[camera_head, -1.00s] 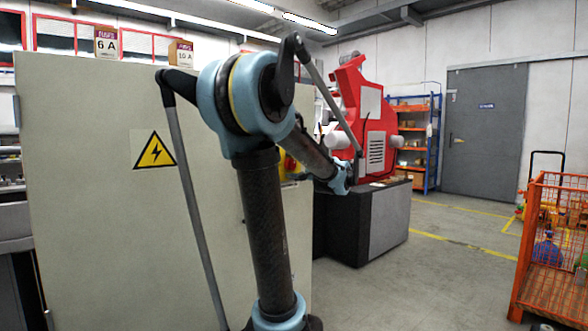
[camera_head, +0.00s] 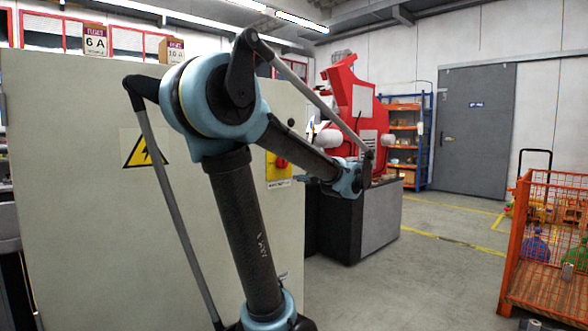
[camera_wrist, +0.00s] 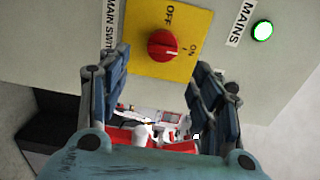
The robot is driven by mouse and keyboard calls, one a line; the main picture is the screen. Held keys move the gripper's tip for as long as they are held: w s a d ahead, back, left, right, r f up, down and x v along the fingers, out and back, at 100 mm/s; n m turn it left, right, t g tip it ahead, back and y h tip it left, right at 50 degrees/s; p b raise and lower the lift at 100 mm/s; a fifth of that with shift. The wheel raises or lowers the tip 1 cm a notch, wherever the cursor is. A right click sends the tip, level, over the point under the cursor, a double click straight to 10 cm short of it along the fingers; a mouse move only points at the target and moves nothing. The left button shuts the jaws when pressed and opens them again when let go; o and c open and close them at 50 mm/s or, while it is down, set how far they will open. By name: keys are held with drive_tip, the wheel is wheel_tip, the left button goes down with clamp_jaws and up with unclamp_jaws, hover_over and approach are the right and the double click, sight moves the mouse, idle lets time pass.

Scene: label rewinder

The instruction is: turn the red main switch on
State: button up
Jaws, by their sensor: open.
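My fingers are not clear in the head view.
A lit green MAINS lamp (camera_wrist: 262,30) is right of the plate. The beige cabinet (camera_head: 70,220) fills the left, with a warning triangle. A red machine (camera_head: 352,110) on a dark base stands behind my wrist. An orange mesh cart (camera_head: 512,245) is at right; the floor between is clear.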

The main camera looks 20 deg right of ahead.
drive_tip(key=shift+v, duration=1.35)
drive_tip(key=s+a+f+n+g, duration=0.3)
drive_tip(key=a+f+g, duration=0.2)
drive_tip(key=a+f, duration=0.6)
drive_tip(key=s+a+f+n+g, duration=0.25)
drive_tip(key=a+f+g, duration=0.25)
drive_tip(key=a+f, duration=0.5)
drive_tip(key=s+a+f+n+g+h, duration=0.2)
drive_tip(key=s+f+n+h, duration=0.1)
drive_tip(key=s+f, duration=0.4)
drive_tip(key=s+a+f+n+g+h, duration=0.2)
drive_tip(key=s+f+n, duration=0.4)
drive_tip(key=s, duration=0.3)
drive_tip(key=shift+f+g+h, duration=0.4)
drive_tip(key=shift+f+h, duration=0.2)
drive_tip(key=shift+f, duration=0.15)
drive_tip(key=shift+a, duration=0.1)
